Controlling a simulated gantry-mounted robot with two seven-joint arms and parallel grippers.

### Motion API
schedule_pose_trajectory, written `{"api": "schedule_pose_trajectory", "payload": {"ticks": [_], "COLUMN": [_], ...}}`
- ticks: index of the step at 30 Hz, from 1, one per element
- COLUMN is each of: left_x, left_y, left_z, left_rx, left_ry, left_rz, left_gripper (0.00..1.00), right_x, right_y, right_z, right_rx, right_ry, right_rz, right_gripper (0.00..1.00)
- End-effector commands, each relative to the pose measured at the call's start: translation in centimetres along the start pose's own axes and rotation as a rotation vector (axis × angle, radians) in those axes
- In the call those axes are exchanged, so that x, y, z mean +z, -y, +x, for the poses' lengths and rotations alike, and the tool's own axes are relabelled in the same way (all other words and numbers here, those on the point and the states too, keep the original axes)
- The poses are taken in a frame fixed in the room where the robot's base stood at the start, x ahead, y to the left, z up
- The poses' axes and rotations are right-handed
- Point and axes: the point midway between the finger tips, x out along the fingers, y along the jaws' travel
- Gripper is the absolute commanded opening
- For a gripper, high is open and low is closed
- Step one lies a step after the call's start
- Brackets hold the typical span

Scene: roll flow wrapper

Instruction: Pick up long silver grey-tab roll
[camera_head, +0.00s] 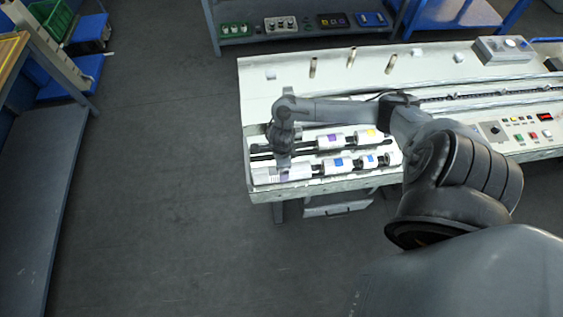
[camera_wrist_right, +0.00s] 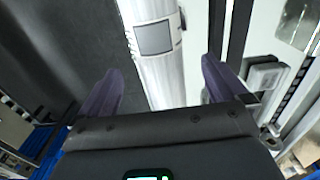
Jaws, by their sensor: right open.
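The long silver roll (camera_wrist_right: 168,78) with a grey tab (camera_wrist_right: 154,38) runs up through the right wrist view. My right gripper (camera_wrist_right: 160,72) is open, with one purple finger on each side of the roll. Gaps show between the roll and both fingers in that view, and whether they touch lower down is hidden. In the head view my right gripper (camera_head: 284,170) points down at the front left corner of the machine bed, over a pale roll (camera_head: 264,177) that it partly covers. My left gripper is not in view.
Rolls with purple (camera_head: 331,140), yellow (camera_head: 367,136) and blue (camera_head: 337,165) tabs lie to the right on the machine bed (camera_head: 262,95). A control panel (camera_head: 520,132) is at the right. A shelf (camera_head: 300,32) with trays stands behind. The floor at the left is clear.

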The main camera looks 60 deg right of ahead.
Motion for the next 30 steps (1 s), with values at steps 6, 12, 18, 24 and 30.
{"api": "schedule_pose_trajectory", "payload": {"ticks": [6, 12, 18, 24, 30], "left_x": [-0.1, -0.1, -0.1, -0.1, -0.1], "left_y": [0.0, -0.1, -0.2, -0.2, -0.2], "left_z": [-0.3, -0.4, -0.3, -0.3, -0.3], "left_rx": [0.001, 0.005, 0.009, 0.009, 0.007], "left_ry": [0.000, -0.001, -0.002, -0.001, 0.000], "left_rz": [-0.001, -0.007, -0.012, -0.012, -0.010], "left_gripper": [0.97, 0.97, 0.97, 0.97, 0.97], "right_x": [-0.1, 0.0, 0.0, 0.0, 0.0], "right_y": [-0.3, -0.2, -0.2, -0.2, -0.1], "right_z": [1.8, 4.3, 5.3, 5.3, 5.3], "right_rx": [0.005, 0.003, 0.000, 0.000, 0.000], "right_ry": [-0.002, 0.000, -0.001, -0.001, -0.001], "right_rz": [0.004, 0.004, 0.002, 0.001, 0.001], "right_gripper": [0.99, 0.99, 0.99, 0.98, 0.67]}}
